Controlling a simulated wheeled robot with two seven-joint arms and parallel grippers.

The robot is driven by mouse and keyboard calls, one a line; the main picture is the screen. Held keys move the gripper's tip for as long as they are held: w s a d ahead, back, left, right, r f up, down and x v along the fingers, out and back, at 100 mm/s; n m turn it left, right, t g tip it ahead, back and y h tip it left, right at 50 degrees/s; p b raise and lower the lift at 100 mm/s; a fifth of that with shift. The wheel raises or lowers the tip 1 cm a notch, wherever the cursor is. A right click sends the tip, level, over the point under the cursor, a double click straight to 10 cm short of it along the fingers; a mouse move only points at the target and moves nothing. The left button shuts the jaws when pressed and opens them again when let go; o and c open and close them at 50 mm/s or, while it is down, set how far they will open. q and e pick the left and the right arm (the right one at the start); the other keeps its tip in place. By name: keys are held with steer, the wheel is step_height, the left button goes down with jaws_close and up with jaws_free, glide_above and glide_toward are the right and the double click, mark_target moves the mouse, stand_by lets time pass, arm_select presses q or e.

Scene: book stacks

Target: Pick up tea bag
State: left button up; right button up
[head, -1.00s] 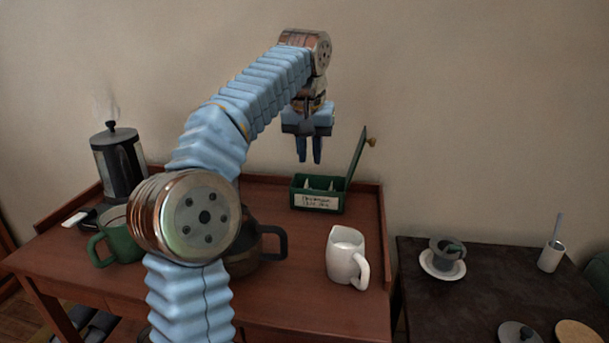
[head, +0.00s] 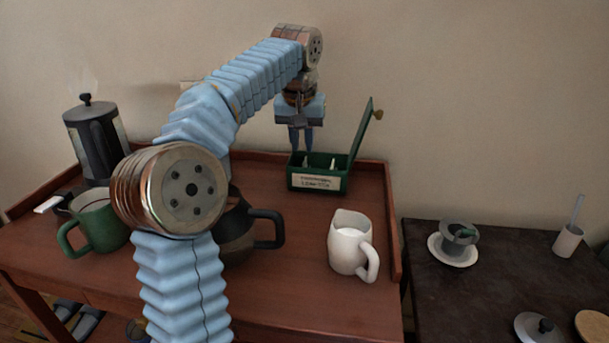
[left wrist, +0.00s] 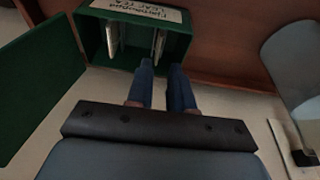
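The green tea box (head: 318,181) stands open at the back of the wooden table, its lid (head: 362,134) raised on the right. Pale upright tea bags show inside it; in the left wrist view one tea bag (left wrist: 113,42) is at the left and another (left wrist: 160,44) nearer the middle. My right gripper is not in view.
A white pitcher (head: 349,249), a dark pot (head: 237,241), a green mug (head: 95,222) and a French press (head: 97,143) stand on the table (head: 298,290). A raised rim edges its back and right. A dark side table (head: 440,300) is at right.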

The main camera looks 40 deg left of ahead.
mark_target(304, 161)
arm_select(q)
steer(key=x, duration=0.1)
steer(key=b+x, duration=0.1)
steer(key=x, duration=0.2)
steer(key=shift+s+d+f, duration=0.2)
steer(key=shift+s+d, duration=0.1)
steer(key=shift+d, duration=0.05)
steer(key=shift+w+a+f, duration=0.1)
steer(key=shift+w+f, duration=0.1)
steer(key=shift+f, duration=0.25)
jaws_close()
